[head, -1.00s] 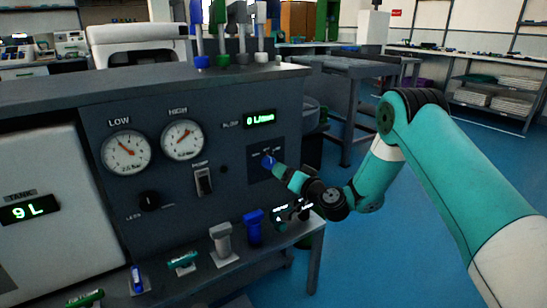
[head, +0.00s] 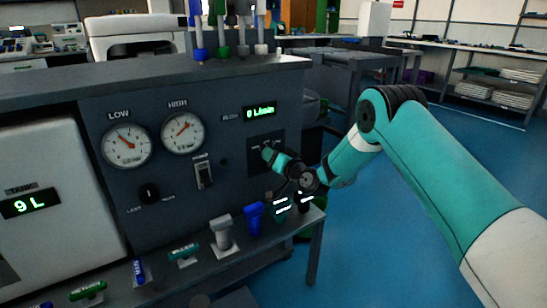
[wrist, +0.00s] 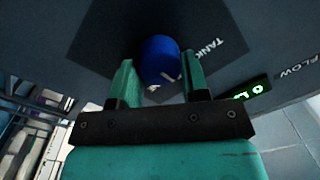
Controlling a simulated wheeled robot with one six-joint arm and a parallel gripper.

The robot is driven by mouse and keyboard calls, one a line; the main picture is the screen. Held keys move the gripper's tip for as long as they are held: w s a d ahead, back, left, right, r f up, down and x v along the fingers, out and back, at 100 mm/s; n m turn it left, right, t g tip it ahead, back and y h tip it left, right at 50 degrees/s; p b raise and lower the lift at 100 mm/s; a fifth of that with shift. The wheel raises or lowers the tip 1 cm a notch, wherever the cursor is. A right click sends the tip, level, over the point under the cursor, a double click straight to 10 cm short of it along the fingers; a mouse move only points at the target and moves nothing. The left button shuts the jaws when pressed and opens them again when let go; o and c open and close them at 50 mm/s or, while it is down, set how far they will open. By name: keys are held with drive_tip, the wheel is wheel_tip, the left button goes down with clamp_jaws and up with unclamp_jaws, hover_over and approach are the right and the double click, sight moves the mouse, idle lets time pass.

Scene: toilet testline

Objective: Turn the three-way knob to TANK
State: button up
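The three-way knob is blue and round in the wrist view (wrist: 160,58), with a white mark on its lower part. It sits on a dark plate of the panel, with the TANK label (wrist: 206,50) just right of it. My gripper (wrist: 160,68) has its two teal fingers apart, one on each side of the knob. I see almost no gap, but cannot tell whether both fingers press on it. In the head view my gripper (head: 268,156) is at the dark plate (head: 260,142) and hides the knob.
Left of the knob are a pump switch (head: 204,175), a black dial (head: 149,194) and two gauges. A flow display (head: 260,112) is above and reads 0 L/min. Several coloured handles, including a blue one (head: 254,217), stand on the ledge below. Open floor lies to the right.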

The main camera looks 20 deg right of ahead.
drive_tip(key=shift+n+b, duration=0.4)
drive_tip(key=shift+b, duration=0.05)
drive_tip(key=shift+s+a+n+b, duration=0.1)
drive_tip(key=shift+a+n+b, duration=0.05)
drive_tip(key=shift+n+b, duration=4.05)
drive_tip(key=shift+n+p, duration=0.3)
drive_tip(key=shift+n, duration=0.1)
drive_tip(key=o, duration=0.9)
drive_tip(key=shift+o, duration=0.2)
